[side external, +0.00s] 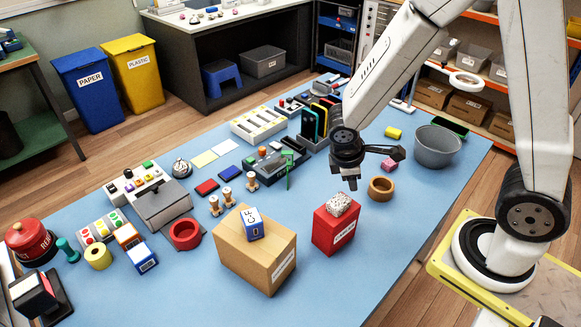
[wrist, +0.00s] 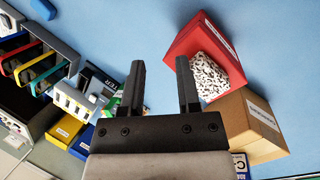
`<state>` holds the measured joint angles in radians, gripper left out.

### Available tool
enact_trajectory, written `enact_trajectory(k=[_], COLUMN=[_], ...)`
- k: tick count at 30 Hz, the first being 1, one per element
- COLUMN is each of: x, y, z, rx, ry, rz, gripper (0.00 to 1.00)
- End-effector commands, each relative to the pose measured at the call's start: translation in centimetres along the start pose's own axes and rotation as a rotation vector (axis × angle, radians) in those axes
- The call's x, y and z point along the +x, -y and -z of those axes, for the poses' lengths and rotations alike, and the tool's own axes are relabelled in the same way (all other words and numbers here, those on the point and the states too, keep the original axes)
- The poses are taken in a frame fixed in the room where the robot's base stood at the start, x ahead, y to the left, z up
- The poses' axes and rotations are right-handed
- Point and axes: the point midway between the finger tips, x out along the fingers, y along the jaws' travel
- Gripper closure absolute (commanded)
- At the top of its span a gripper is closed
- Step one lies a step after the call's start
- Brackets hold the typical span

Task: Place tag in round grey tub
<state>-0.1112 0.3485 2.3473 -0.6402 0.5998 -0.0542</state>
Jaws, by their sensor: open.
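The round grey tub (side external: 437,150) stands at the far right of the blue table and looks empty from this angle; it is outside the wrist view. I cannot pick out a tag for certain. A thin green piece (side external: 289,181) stands by a grey holder near the table's middle, too small to identify. My gripper (side external: 352,184) hangs above the table behind the red box, pointing down. In the wrist view my gripper (wrist: 160,65) is open, with nothing between its fingers.
A red box (side external: 331,236) with a speckled block (side external: 341,204) on it stands close by my gripper. A cardboard box (side external: 250,258) carries a blue-and-white block (side external: 251,223). A wooden ring (side external: 381,189) and a pink block (side external: 389,164) lie between gripper and tub.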

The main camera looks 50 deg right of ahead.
Motion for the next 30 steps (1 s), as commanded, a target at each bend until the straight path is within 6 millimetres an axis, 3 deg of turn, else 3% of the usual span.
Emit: enact_trajectory(k=[9, 15, 22, 23, 24, 25, 30], x=[-3.5, -5.0, -5.5, -5.5, -5.5, -5.5, -5.5], y=[1.9, 2.1, 2.1, 2.1, 2.1, 2.1, 2.1], z=[-1.0, -1.2, -1.3, -1.3, -1.3, -1.2, -1.2], rx=[0.468, 0.685, 0.76, 0.76, 0.76, 0.759, 0.757], ry=[-0.226, -0.329, -0.362, -0.362, -0.362, -0.361, -0.361], rz=[0.162, 0.223, 0.244, 0.244, 0.244, 0.244, 0.243], gripper=[0.59, 0.59, 0.59, 0.52, 0.4, 0.35, 0.35])
